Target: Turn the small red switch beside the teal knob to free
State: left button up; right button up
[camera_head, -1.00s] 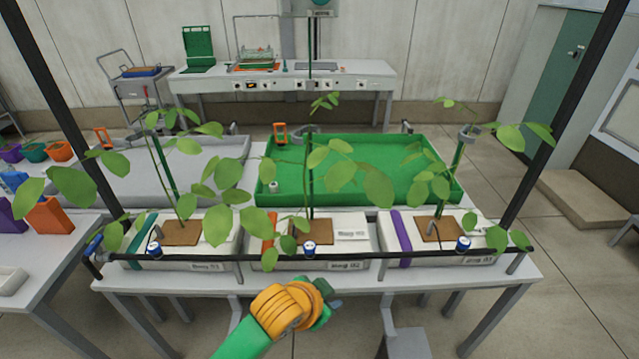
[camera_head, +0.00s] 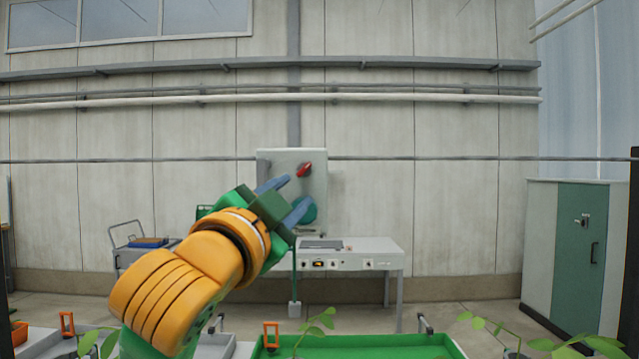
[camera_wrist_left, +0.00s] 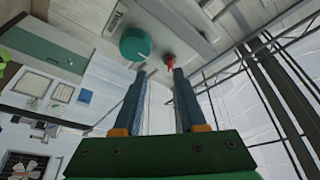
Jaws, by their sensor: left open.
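The small red switch (camera_head: 304,169) is on the front of a pale grey box (camera_head: 292,160) on the back wall. The teal knob (camera_head: 306,211) is below it on the same box, partly covered by my gripper. My left gripper (camera_head: 288,196) is raised in front of the box, open and empty, its fingers pointing towards the panel. In the left wrist view the red switch (camera_wrist_left: 169,62) shows just beyond the fingertips, and the teal knob (camera_wrist_left: 136,43) lies to its left. The fingers look apart from both. My right gripper is not in view.
A white bench (camera_head: 350,252) with small controls stands below the box. A green tray (camera_head: 360,346) and plant leaves (camera_head: 318,322) are along the bottom. A trolley (camera_head: 140,246) is at left, a cabinet (camera_head: 572,255) at right. Pipes (camera_head: 400,99) cross the wall above.

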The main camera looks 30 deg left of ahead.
aim_at(305, 169)
pick_arm(q)
jog(key=shift+w+a+r+p, duration=0.3)
jog(key=shift+w+r+p, duration=0.1)
jog(key=shift+w, duration=0.15)
jog(key=shift+w+a+r+p, duration=0.25)
jog(key=shift+w+r+p, duration=0.1)
jog(key=shift+w, duration=0.15)
jog(key=p+x, duration=0.3)
jog(key=shift+w+r, duration=0.2)
jog(key=shift+r, duration=0.1)
jog(key=shift+c, duration=0.5)
jog(key=shift+s+d+r, duration=0.15)
jog(key=shift+s, duration=0.1)
grip_shut()
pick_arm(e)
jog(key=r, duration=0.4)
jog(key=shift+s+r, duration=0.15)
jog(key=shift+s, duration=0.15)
